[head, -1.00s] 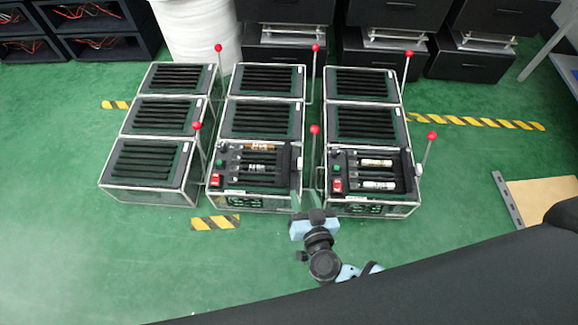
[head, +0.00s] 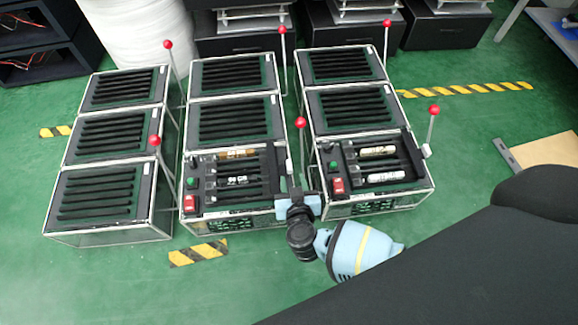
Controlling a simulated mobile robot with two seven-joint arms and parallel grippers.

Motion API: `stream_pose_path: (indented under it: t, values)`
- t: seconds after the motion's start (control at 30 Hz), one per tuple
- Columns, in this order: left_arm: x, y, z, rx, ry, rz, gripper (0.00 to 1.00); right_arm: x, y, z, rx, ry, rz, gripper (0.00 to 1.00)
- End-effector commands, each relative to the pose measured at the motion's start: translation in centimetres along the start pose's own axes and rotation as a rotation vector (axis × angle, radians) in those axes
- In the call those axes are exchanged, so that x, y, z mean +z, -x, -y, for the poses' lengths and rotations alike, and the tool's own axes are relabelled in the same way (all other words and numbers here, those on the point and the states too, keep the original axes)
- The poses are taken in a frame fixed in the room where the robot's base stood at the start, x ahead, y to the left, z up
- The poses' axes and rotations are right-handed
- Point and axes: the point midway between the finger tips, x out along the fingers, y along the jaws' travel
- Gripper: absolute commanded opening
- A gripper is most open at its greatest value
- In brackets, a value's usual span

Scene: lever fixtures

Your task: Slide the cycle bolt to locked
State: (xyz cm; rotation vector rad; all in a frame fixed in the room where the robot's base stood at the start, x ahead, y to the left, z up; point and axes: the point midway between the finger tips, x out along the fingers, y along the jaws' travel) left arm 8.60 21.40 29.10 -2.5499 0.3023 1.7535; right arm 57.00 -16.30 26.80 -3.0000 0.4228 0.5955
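My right gripper (head: 293,184) is at the front right corner of the middle front box (head: 235,214), by the narrow gap to the right front box (head: 375,206). Its fingers are small and partly hidden, so I cannot tell whether they are open, or whether they touch the box. A small white knob (head: 289,166) on that box's right side is just beyond the fingers. A similar white knob (head: 426,150) sits on the right front box. No label marks which is the cycle bolt, and its position is unclear. My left gripper is out of view.
Red-ball levers stand beside the boxes; one (head: 300,123) rises close to my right gripper and another (head: 433,110) stands at far right. Both front boxes carry red switches (head: 189,203) and green buttons. Green floor is clear in front, with a striped strip (head: 198,252).

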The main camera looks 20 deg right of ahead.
Motion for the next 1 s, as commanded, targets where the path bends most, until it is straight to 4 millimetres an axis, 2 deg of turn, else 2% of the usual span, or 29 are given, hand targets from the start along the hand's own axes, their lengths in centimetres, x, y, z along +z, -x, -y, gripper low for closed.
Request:
stream_pose_path:
  t: [0.2,0.43,0.87,1.0]
  values:
    - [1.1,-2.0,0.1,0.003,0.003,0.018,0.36,0.4,-3.5,0.0,0.000,0.002,0.000,0.36]
    - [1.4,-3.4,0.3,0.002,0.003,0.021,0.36,0.3,-6.2,0.0,0.000,0.001,0.001,0.36]
    - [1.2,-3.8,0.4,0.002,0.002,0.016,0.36,0.1,-6.9,0.0,0.000,0.000,0.001,0.36]
    - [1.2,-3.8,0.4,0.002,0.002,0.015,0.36,0.1,-6.9,0.0,0.000,0.000,0.001,0.18]
